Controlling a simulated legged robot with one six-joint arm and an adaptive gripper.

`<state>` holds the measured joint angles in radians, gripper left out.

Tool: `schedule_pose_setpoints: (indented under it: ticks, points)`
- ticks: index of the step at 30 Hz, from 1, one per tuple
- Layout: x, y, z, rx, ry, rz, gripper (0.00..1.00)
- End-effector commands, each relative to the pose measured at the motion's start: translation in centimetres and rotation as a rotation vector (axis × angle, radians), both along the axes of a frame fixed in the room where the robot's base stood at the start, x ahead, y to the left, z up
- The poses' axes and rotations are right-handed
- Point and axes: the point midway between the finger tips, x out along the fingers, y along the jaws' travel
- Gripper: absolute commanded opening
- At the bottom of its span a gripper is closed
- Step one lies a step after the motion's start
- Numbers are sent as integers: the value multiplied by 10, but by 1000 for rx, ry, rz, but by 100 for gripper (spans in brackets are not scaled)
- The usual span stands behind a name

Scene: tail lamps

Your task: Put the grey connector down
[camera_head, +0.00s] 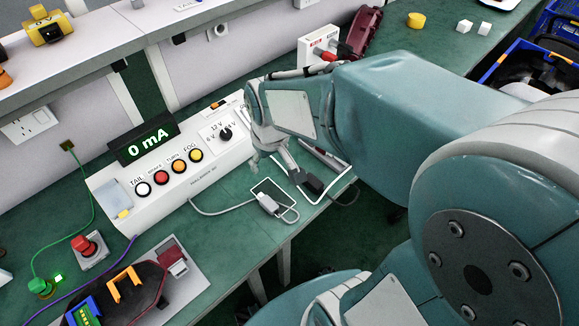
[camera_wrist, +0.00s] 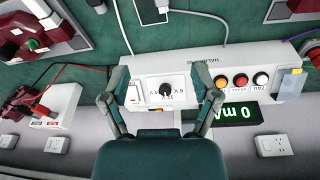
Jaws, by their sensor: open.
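The grey connector (camera_head: 267,203) lies on the green bench in front of the white test panel (camera_head: 165,185). It overlaps a small white outlined rectangle (camera_head: 268,183), and its grey cable runs left to the panel. In the wrist view the connector (camera_wrist: 162,4) shows at the top edge, partly cut off. My gripper (camera_head: 270,157) is open, above the bench close to the panel and apart from the connector. In the wrist view its two fingers (camera_wrist: 160,108) are spread, with nothing held between them; the panel's knob shows between them.
A dark connector (camera_head: 311,184) lies right of the grey one. A white socket box (camera_head: 318,46) with red and black plugs stands behind. A tail lamp (camera_head: 120,295) lies at the front left. The bench's front edge is close to the connectors.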

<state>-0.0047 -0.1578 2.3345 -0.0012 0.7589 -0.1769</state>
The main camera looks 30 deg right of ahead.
Motion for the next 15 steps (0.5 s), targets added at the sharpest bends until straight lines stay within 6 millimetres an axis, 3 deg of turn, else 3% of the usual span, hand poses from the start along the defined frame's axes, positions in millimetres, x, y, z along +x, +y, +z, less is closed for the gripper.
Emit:
schedule_pose_setpoints:
  ticks: [1,6,15]
  points:
    - [-10,0,15,4,-35,-16,79]
    - [-42,-1,51,21,-128,-73,79]
    - [-96,-1,88,56,-264,-157,79]
